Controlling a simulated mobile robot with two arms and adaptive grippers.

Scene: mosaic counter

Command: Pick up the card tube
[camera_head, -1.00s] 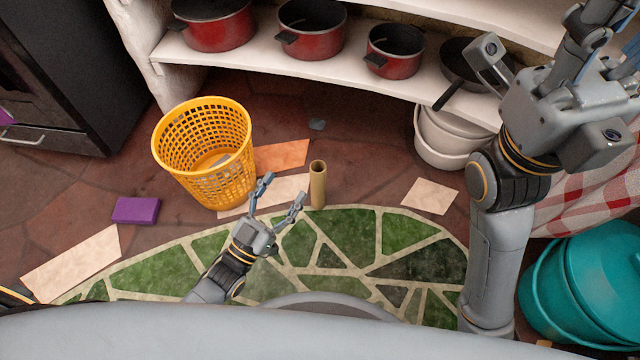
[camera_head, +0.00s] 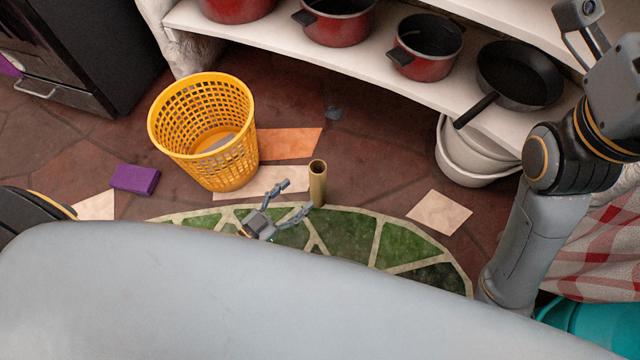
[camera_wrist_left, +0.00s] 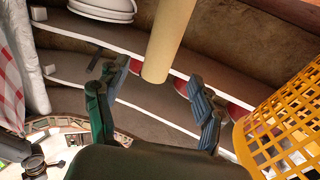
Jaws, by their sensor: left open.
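The card tube (camera_head: 318,187) is a tan, hollow cylinder standing upright on the floor at the edge of the green mosaic patch. My left gripper (camera_head: 296,198) is open and empty just left of the tube in the head view, with one finger close to the tube's lower side. In the left wrist view the tube (camera_wrist_left: 168,40) shows ahead of the open left gripper (camera_wrist_left: 156,82), lined up with the gap between its fingers. I cannot tell whether a finger touches it. My right arm is at the right; its gripper is outside the frame.
A yellow basket (camera_head: 203,165) stands left of the tube; it also shows in the left wrist view (camera_wrist_left: 285,125). A purple block (camera_head: 135,179) and flat tiles (camera_head: 439,213) lie on the floor. Red pots (camera_head: 427,66) and a black pan (camera_head: 520,76) stand on a white shelf behind.

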